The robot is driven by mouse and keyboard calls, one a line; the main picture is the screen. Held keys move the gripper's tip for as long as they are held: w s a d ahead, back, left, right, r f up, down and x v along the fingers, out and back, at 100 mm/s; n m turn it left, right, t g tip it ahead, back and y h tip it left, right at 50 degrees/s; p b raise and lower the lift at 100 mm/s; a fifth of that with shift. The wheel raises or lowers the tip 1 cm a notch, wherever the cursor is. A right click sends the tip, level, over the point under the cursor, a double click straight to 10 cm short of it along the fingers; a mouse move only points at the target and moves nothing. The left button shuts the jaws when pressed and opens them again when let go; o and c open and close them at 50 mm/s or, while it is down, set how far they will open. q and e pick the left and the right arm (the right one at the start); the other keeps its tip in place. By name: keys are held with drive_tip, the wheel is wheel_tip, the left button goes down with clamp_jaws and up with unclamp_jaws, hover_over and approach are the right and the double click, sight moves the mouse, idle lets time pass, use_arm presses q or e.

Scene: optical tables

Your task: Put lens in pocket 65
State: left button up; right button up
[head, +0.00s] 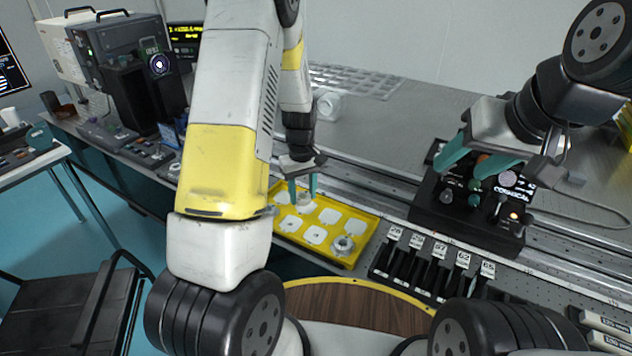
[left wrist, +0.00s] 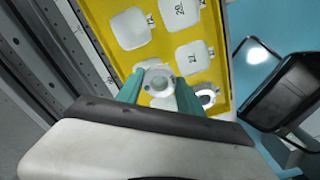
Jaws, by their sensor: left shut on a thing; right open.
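My left gripper (head: 303,190) is shut on a small round clear lens (left wrist: 156,80), which sits between its teal fingertips. The lens is at or just above the yellow tray (head: 371,226); whether it touches the tray is hard to tell. The tray also shows in the left wrist view (left wrist: 107,52), with white numbered pockets. A rack of black slots (head: 428,272) with white number labels stands right of the tray; its rightmost label (head: 488,269) appears to read 65. My right gripper (head: 476,160) is open and empty above a black device.
A second round part (head: 343,244) sits in the tray's near right pocket. The black device (head: 465,217) with several knobs stands behind the rack. Metal rails run behind the tray. A glass piece (head: 328,105) stands farther back. Small boxes (head: 606,330) lie at the right front.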

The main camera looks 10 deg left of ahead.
sight(306, 192)
use_arm(q)
drive_tip(key=shift+w+d+f, duration=0.1)
drive_tip(key=shift+w+d, duration=0.1)
drive_tip(key=shift+w, duration=0.4)
drive_tip(key=shift+w+d+f, duration=0.1)
drive_tip(key=shift+w+f, duration=0.1)
drive_tip(key=shift+f, duration=0.7)
drive_tip(key=shift+w+f, duration=0.15)
drive_tip(key=shift+f, duration=0.7)
drive_tip(key=shift+f, duration=0.15)
drive_tip(key=o, duration=1.4)
